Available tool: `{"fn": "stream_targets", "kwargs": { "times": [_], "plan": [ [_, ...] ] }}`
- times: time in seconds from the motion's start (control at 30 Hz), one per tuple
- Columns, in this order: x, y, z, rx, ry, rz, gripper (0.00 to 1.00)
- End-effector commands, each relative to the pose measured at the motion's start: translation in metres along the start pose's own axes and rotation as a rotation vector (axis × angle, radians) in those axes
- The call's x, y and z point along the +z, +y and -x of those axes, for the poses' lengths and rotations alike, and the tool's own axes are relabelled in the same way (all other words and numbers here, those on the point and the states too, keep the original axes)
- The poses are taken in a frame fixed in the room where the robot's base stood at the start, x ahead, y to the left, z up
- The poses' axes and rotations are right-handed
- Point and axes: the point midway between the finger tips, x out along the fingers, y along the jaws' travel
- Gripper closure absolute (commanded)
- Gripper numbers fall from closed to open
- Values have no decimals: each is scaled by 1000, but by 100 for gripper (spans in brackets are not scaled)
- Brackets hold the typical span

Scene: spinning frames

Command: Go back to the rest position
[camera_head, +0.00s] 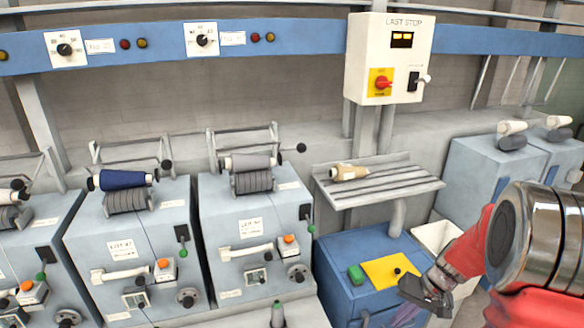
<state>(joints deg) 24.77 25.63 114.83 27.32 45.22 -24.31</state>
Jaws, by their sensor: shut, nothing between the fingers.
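My gripper (427,298) is at the lower right, at the end of my red arm. Its dark fingers are shut with nothing held. It is in front of the right part of the blue cabinet (342,258), close to a yellow sheet (388,271) on the cabinet top. I cannot tell whether it touches anything. My arm's large metal joint fills the right edge of the view and hides what lies behind it.
Two grey machines carry a blue bobbin (127,180) and a grey bobbin (250,162). A tan cone (349,172) lies on a slatted shelf (395,191). A switch box (388,58) hangs above.

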Motion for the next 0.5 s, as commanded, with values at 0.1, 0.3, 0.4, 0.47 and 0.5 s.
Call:
{"fn": "stream_targets", "kwargs": {
  "times": [0.1, 0.3, 0.4, 0.47, 0.5],
  "plan": [
    [18, -13, 20, 30, -1, 5, 100],
    [49, -30, 49, 81, 3, 13, 100],
    [65, -38, 63, 107, 10, 19, 100],
    [74, -42, 70, 121, 16, 24, 100],
    [80, -44, 75, 132, 20, 29, 100]
  ]
}}
